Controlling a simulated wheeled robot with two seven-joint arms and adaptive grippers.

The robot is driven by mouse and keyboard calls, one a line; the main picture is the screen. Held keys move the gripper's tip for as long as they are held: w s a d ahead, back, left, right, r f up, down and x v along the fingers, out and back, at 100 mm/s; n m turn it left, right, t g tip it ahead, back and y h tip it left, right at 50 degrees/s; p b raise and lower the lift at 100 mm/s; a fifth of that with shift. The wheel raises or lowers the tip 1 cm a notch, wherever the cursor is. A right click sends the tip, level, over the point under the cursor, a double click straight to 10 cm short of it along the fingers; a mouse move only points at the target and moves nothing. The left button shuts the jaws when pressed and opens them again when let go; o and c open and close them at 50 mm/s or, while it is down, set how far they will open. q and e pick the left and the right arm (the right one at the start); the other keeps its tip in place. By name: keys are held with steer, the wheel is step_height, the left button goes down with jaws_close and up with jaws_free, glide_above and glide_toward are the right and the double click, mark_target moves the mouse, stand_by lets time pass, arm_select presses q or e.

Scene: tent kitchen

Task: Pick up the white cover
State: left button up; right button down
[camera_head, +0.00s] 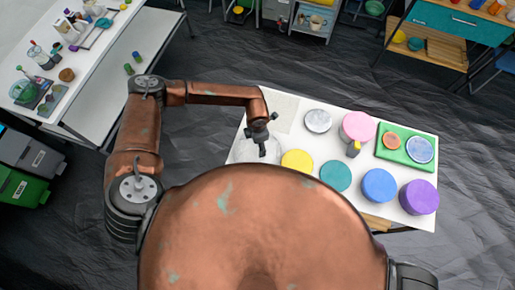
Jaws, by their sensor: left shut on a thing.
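The white cover (240,153) is a pale round shape at the left end of the white table (342,125). It barely stands out from the tabletop, and its near side is hidden by my own body. My left gripper (263,153) reaches down over the cover from above, its dark fingers shut on it. I cannot tell whether the cover rests on the table or is slightly raised. My right gripper is not in view.
Close to the right are yellow (297,161), teal (336,176), blue (379,185) and purple (419,197) round covers. Behind stand a pale grey disc (318,121), a pink cover (357,126) and a green tray (407,162). A bench (85,80) stands left.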

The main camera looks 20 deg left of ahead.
arm_select(q)
steer(key=shift+c, duration=1)
steer(key=shift+r, duration=0.1)
